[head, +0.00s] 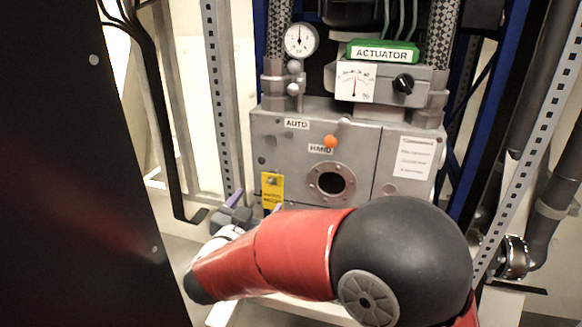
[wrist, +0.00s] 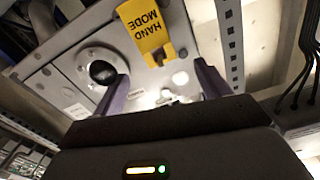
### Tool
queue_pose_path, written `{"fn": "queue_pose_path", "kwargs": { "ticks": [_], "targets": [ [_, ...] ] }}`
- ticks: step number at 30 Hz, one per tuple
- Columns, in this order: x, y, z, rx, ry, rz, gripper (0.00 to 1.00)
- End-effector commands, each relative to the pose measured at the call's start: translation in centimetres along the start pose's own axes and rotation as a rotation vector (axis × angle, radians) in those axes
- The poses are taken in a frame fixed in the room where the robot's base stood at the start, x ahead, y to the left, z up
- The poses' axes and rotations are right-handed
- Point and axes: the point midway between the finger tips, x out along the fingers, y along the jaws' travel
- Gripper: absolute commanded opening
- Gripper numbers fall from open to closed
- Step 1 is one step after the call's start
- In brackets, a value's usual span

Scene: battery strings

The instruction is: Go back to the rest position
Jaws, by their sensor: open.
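My gripper (head: 256,204) is low in front of the left side of the grey actuator cabinet (head: 262,145), partly hidden behind my red and black arm. In the wrist view, the two purple fingers of my gripper (wrist: 160,80) stand wide apart with nothing held between them. A yellow tag (head: 272,188) is on the cabinet's lower left front. It shows upside down in the wrist view (wrist: 146,32), reading "HAND MODE", just beyond the fingertips; contact cannot be told. An orange knob (head: 330,141) sits just above the "HAND" label (head: 320,149).
A pressure gauge (head: 299,39) and a dial box (head: 385,82) under a green "ACTUATOR" block (head: 382,52) stand on the cabinet. A perforated metal post (head: 222,100) rises left of it. A large dark panel (head: 75,160) fills the left. Pipes (head: 545,205) run at right.

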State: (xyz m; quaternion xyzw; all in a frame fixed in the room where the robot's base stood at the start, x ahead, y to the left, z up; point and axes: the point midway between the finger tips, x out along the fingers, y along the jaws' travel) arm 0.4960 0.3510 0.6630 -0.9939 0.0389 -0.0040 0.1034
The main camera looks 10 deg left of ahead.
Motion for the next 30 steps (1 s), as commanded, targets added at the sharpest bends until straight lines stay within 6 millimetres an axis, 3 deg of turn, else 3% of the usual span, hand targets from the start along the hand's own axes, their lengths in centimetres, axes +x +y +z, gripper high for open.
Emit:
{"fn": "queue_pose_path", "kwargs": {
  "ticks": [4,8,14,20,27,30],
  "targets": [
    [1.1,0.4,-1.8,0.023,-0.018,-0.05,0.76],
    [2.7,1.7,-5.6,0.054,-0.076,-0.174,0.76],
    [2.1,6.9,-10.3,0.008,-0.258,-0.348,0.76],
    [-2.5,15.9,-11.4,-0.109,-0.519,-0.356,0.76],
    [-12.0,28.9,-10.0,-0.212,-0.872,-0.149,0.76],
    [-15.5,32.5,-9.4,-0.225,-0.977,-0.056,0.76]
  ]
}}
